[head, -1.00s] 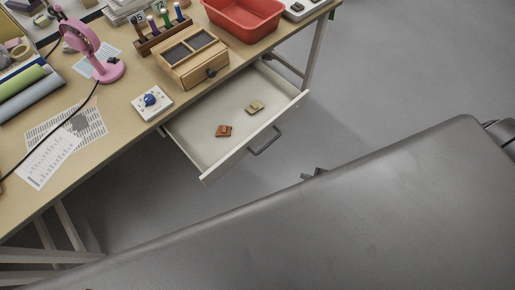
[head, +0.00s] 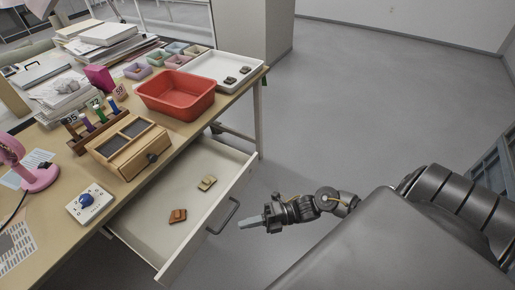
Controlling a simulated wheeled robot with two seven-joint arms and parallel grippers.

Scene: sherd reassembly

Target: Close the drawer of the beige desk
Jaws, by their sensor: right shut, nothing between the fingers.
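The beige desk (head: 136,186) runs along the left of the head view. Its drawer (head: 192,188) is pulled out, with a dark bar handle (head: 224,217) on its front. Two sherds lie apart in the drawer, a brown one (head: 178,216) and a tan one (head: 207,183). My right gripper (head: 243,224) is shut and empty, its fingers pointing left just to the right of the handle. I cannot tell whether it touches the handle. My left gripper is not in view.
On the desk are a wooden box (head: 128,146), a red bin (head: 177,95), a white tray (head: 222,71), a rack of coloured tubes (head: 98,122), a pink fan (head: 38,177) and a white block with a blue knob (head: 88,203). The grey floor (head: 365,110) right of the desk is clear.

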